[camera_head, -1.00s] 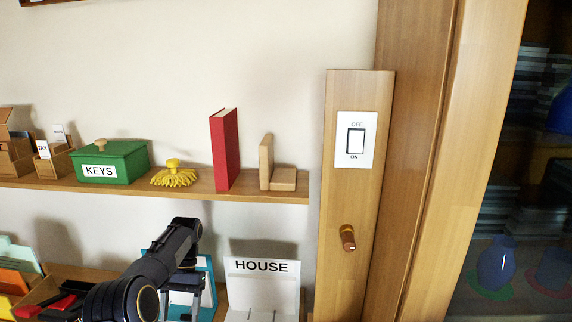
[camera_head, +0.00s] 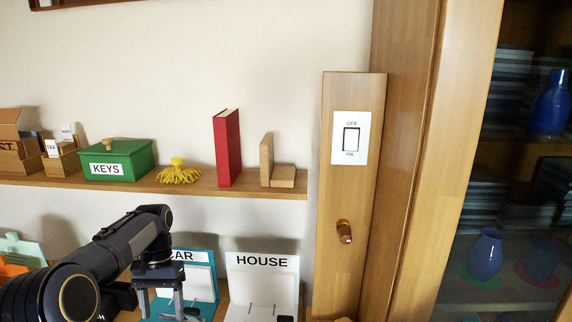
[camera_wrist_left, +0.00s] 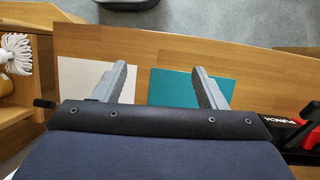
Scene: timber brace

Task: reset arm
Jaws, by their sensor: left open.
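My left gripper (camera_head: 160,290) points down over the lower shelf in the head view, in front of the teal CAR holder (camera_head: 205,285). In the left wrist view its two fingers (camera_wrist_left: 163,92) are apart with nothing between them. The wrist view shows bare wood between and beyond the fingers, with a teal panel (camera_wrist_left: 172,88) by the right finger and a pale panel (camera_wrist_left: 84,80) by the left one. My right gripper is not in view.
The white HOUSE holder (camera_head: 262,285) stands right of the CAR holder. The upper shelf (camera_head: 200,188) holds a green KEYS box (camera_head: 117,160), a yellow mop-like thing (camera_head: 178,172), a red book (camera_head: 226,148) and a wooden bookend (camera_head: 267,160). A switch post (camera_head: 350,190) stands right.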

